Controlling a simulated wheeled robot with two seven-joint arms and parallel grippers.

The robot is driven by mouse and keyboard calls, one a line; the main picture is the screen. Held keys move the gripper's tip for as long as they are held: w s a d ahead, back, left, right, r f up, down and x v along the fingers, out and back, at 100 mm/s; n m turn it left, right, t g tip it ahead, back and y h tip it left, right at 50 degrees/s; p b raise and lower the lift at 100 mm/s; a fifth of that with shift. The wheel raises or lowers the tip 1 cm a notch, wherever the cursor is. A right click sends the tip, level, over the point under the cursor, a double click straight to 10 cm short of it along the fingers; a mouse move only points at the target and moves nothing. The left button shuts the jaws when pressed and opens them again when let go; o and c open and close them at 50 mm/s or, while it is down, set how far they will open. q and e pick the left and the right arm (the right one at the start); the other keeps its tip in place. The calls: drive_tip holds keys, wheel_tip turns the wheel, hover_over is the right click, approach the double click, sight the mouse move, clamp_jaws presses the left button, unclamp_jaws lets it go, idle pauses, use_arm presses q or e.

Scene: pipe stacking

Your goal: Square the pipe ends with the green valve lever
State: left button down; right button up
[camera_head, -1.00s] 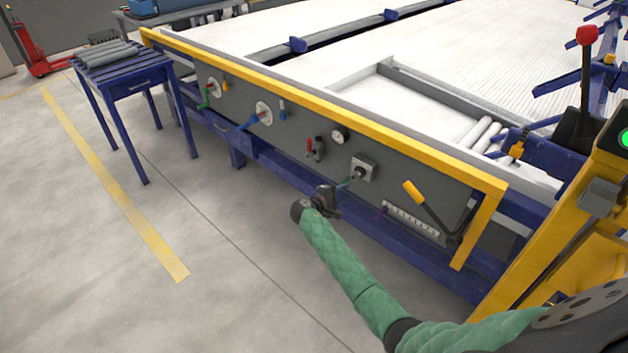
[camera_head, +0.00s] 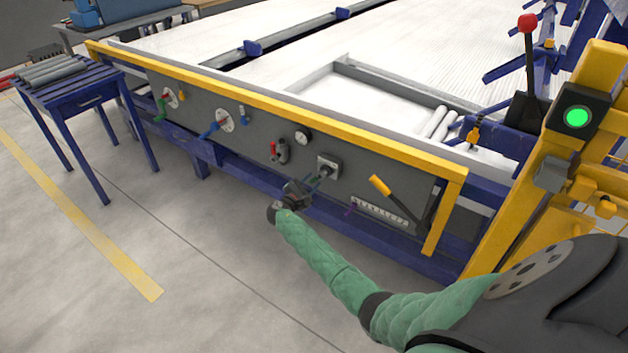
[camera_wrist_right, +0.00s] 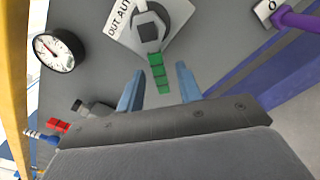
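A short green lever (camera_wrist_right: 158,73) hangs from a grey selector switch (camera_wrist_right: 150,30) on the control panel, in the right wrist view. The switch (camera_head: 328,166) shows in the head view too. My right gripper (camera_wrist_right: 159,82) is open, its two blue fingers on either side of the lever with visible gaps. In the head view the right gripper (camera_head: 309,184) is just in front of the panel, below the switch. Another green lever (camera_head: 160,109) sits on a round plate at the panel's left. Light pipes (camera_head: 438,122) lie on the machine bed. My left gripper is not in view.
The panel carries a gauge (camera_head: 302,138), a red lever (camera_head: 273,150), a blue lever (camera_head: 211,129) and a yellow-handled lever (camera_head: 381,186). A yellow rail (camera_head: 280,107) runs along its top. A blue table (camera_head: 85,92) with grey pipes stands left. Floor before the panel is clear.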

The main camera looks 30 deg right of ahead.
drive_tip(key=shift+x, duration=1.1)
clamp_jaws()
